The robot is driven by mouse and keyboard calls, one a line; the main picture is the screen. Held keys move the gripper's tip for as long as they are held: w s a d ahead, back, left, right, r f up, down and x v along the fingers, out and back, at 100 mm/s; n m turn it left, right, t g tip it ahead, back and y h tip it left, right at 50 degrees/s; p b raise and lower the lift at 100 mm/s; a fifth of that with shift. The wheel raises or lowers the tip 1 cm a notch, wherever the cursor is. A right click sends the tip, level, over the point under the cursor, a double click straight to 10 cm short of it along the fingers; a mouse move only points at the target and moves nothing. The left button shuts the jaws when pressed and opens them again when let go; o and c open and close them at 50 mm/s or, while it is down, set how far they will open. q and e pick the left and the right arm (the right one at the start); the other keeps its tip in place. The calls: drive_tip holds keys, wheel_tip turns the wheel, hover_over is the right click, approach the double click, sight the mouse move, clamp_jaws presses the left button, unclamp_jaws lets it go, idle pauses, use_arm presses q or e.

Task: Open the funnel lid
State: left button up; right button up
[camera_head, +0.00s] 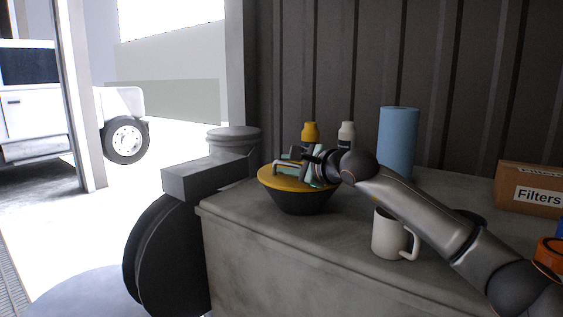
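The funnel (301,203) is a dark bowl-shaped body standing on the grey workbench. Its yellow lid (283,183) lies on top and covers it. A light handle (287,164) stands up from the lid. My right arm reaches in from the right, and its gripper (302,168) is over the lid, right at the handle. The fingers are small and partly overlap the handle, so I cannot tell whether they are closed on it. My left gripper is not in view.
A white mug (391,236) stands under my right forearm near the bench's front. Behind are a yellow bottle (310,133), a white bottle (346,133) and a blue roll (398,140). A Filters box (530,187) and an orange item (549,252) are at right. The bench front (290,265) is clear.

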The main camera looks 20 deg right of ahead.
drive_tip(key=shift+w, duration=0.1)
drive_tip(key=shift+a, duration=0.1)
clamp_jaws()
idle(1.4)
